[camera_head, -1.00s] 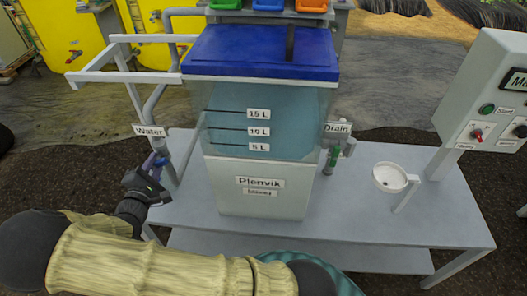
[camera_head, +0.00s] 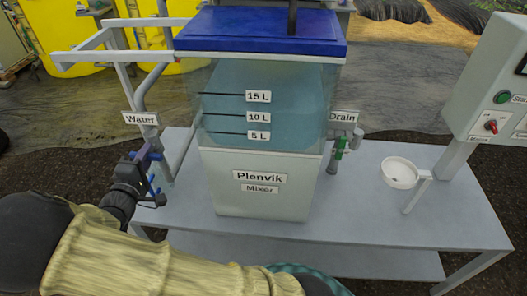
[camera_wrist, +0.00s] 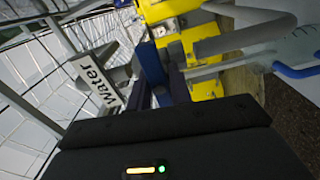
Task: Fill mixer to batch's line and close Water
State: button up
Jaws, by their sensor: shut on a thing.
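The Plenvik mixer (camera_head: 255,185) is a pale tank with a blue lid and lines for 5, 10 and 15 L. Bluish water (camera_head: 290,85) shows behind the lines; its tint reaches above the 15 L line in the picture, but I cannot tell the exact surface level. The Water valve hangs under its label (camera_head: 140,118) left of the tank. My gripper (camera_head: 148,160) is at this valve, shut on its blue handle (camera_wrist: 151,64), which shows between the dark fingers in the wrist view. The fingers partly hide the handle, and its exact angle is unclear.
The Drain valve with a green handle (camera_head: 340,148) is right of the tank. A white cup (camera_head: 400,173) on a bracket and a control box (camera_head: 496,70) with a green Start button stand further right. A grey frame (camera_head: 105,50) juts out above the Water valve.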

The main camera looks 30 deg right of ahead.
jog(key=o, duration=0.9)
jog(key=shift+o, duration=0.2)
jog(key=shift+s, duration=0.1)
jog(key=v, duration=0.6)
jog(key=shift+s+a, duration=0.3)
